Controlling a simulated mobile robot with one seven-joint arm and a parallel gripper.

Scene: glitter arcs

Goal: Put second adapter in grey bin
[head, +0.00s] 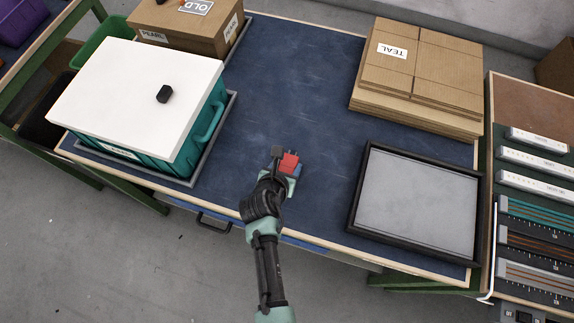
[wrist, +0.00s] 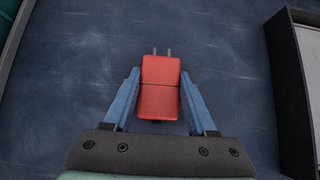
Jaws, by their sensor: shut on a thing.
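A red adapter (head: 289,161) with two metal prongs is between the blue fingers of my gripper (head: 288,170). In the wrist view, the adapter (wrist: 160,72) sits between the fingers (wrist: 160,86), prongs pointing away from me. My gripper is shut on it over the dark blue table top. I cannot tell whether the adapter touches the table. A black tray with a light grey bottom (head: 418,200) stands to the right; its dark wall (wrist: 290,90) also shows at the wrist view's right edge. No other bin looks clearly grey.
A teal box with a white lid (head: 130,85) stands at left in a grey tray, a small black block (head: 164,94) on its lid. Stacked cardboard (head: 420,75) labelled TEAL lies back right; a cardboard box (head: 190,28) is back left. The table's middle (head: 290,80) is clear.

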